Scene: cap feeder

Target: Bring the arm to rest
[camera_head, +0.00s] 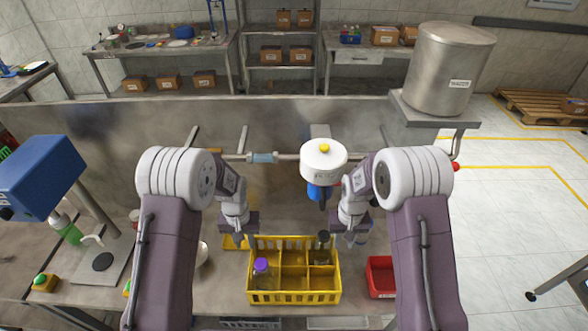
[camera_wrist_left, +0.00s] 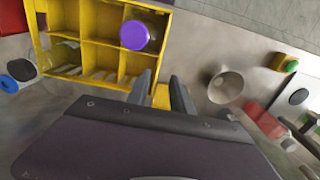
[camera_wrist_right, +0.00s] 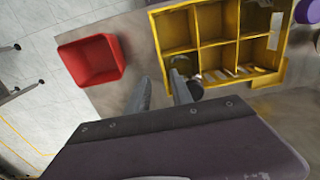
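My left gripper (camera_head: 246,236) hangs just behind the left side of the yellow crate (camera_head: 293,298). In the left wrist view its two fingers (camera_wrist_left: 160,95) stand apart with nothing between them. My right gripper (camera_head: 350,234) is behind the crate's right side. In the right wrist view its fingers (camera_wrist_right: 162,92) are also apart and empty. A bottle with a purple cap (camera_head: 262,265) stands in the crate's front left compartment. A dark-topped bottle (camera_head: 322,248) stands in the back right compartment, close to my right gripper. The other compartments look empty.
A white cap feeder (camera_head: 324,160) with a yellow knob stands behind the crate, between my arms. A red bin (camera_head: 381,277) is right of the crate. A blue-headed machine (camera_head: 42,178) and a green button (camera_head: 42,282) are at the left. A steel drum (camera_head: 450,70) is at back right.

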